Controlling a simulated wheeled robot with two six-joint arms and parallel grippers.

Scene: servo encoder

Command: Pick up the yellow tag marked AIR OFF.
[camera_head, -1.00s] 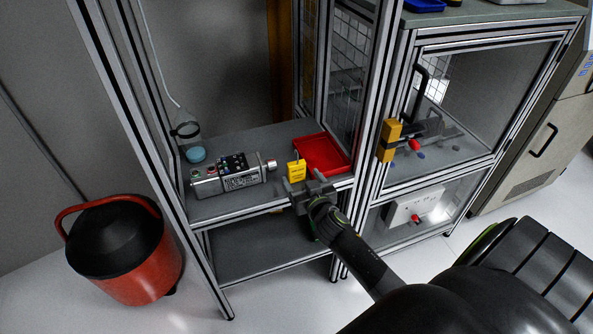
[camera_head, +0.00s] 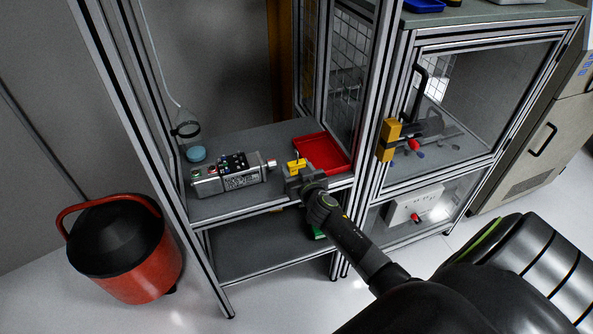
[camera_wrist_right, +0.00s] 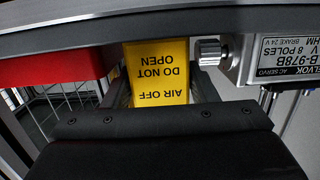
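The yellow tag (camera_head: 297,164) stands upright on the grey shelf between the red tray and the servo motor. In the right wrist view the tag (camera_wrist_right: 158,68) appears upside down, reading AIR OFF and DO NOT OPEN. My right gripper (camera_head: 295,174) is at the tag and hides its lower part in the head view. In the wrist view its dark fingers stand on either side of the tag, with a gap on the right; the finger tips are partly hidden. It looks open around the tag. My left gripper is in neither view.
The red tray (camera_head: 347,168) lies close to the right of the tag. The grey servo motor (camera_head: 230,176) lies to its left, its shaft end close by. Aluminium frame posts (camera_head: 367,120) flank the shelf.

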